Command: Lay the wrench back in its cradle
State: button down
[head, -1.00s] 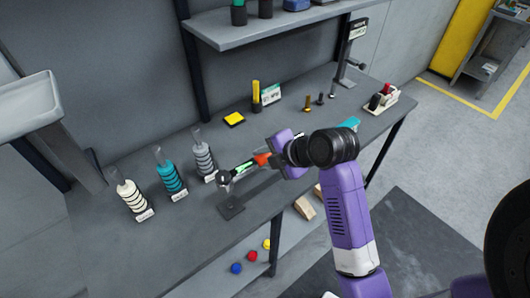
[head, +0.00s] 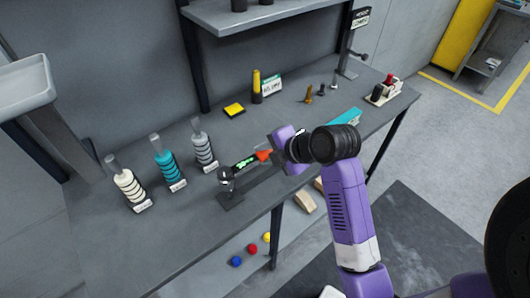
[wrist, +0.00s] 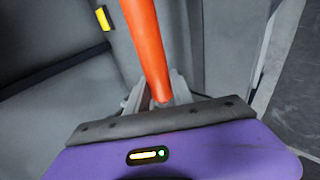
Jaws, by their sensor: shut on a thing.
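The wrench has a dark round head (head: 225,175), a green-lit display (head: 245,162) and an orange handle (head: 264,154). My gripper (wrist: 160,100) is shut on the handle, which runs up and away from the jaws in the wrist view (wrist: 147,45). The cradle (head: 231,197) is a dark grey stand near the bench's front edge. The wrench lies along it, its head over the left end. I cannot tell whether the wrench touches the cradle. My gripper hides the handle's right end and perhaps part of the cradle.
White, teal and grey ringed bottles (head: 129,189) (head: 170,171) (head: 203,151) stand left of the cradle. A yellow pad (head: 234,110), several bolts (head: 308,95) and a teal bar (head: 345,117) lie behind and right. The bench (head: 130,245) is bare at front left.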

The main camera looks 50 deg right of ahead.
jog(key=shift+f+b, duration=1.1)
jog(key=shift+f, duration=0.5)
jog(key=shift+f+b, duration=0.75)
jog(key=shift+f, duration=0.45)
dwell(0.8)
jog(key=c, duration=1.2)
grip_release()
jog(key=shift+r, duration=0.1)
jog(key=shift+c, duration=0.2)
jog(key=shift+o, duration=1)
jog(key=shift+s, duration=0.1)
jog(key=v, duration=0.7)
jog(key=shift+s+r, duration=0.2)
jog(key=shift+r, duration=0.1)
